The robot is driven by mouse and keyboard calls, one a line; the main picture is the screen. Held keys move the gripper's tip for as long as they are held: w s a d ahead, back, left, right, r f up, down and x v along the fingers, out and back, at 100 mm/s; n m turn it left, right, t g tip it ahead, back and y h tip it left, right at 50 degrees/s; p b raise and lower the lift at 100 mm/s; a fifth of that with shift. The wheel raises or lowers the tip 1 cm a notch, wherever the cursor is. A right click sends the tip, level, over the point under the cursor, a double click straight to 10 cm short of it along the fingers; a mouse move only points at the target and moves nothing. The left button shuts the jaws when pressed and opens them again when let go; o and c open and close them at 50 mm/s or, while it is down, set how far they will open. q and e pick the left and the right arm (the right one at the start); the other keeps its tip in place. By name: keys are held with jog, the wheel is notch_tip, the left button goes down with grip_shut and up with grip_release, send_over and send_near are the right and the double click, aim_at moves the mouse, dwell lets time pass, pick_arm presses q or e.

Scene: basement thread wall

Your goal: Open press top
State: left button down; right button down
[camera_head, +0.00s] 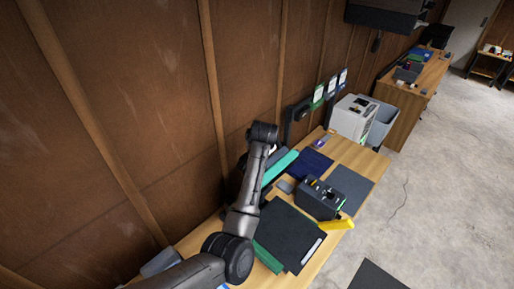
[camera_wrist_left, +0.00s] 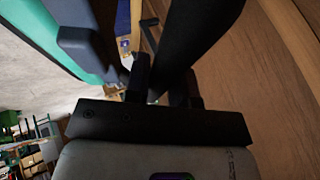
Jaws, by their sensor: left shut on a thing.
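A teal slab that looks like the press top (camera_head: 281,167) shows behind my left forearm, near the wall. A flat dark plate (camera_head: 285,234) with a green edge lies in front of it and may be the press bed. In the left wrist view the teal slab (camera_wrist_left: 55,35) is at upper left, tilted, with a dark grey block on it. My left gripper (camera_wrist_left: 165,88) is shut on a dark bar (camera_wrist_left: 205,35), seemingly the press handle. In the head view my arm hides the gripper and the grip. My right gripper is not in view.
A dark box (camera_head: 318,199) and a yellow object (camera_head: 336,224) sit right of the plate. A blue mat (camera_head: 311,163) and a grey mat (camera_head: 351,187) lie farther back. A white machine (camera_head: 353,116) stands at the table's far end. The wooden wall (camera_head: 150,110) is close on the left.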

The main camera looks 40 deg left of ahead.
pick_arm(q)
jog(key=shift+f, duration=0.1)
jog(key=c, duration=1)
grip_release()
jog(key=shift+d, duration=0.1)
jog(key=b+v, duration=0.3)
jog(key=v, duration=1)
jog(key=shift+s+d+r, duration=0.1)
jog(key=shift+d+r, duration=0.05)
jog(key=shift+r, duration=0.25)
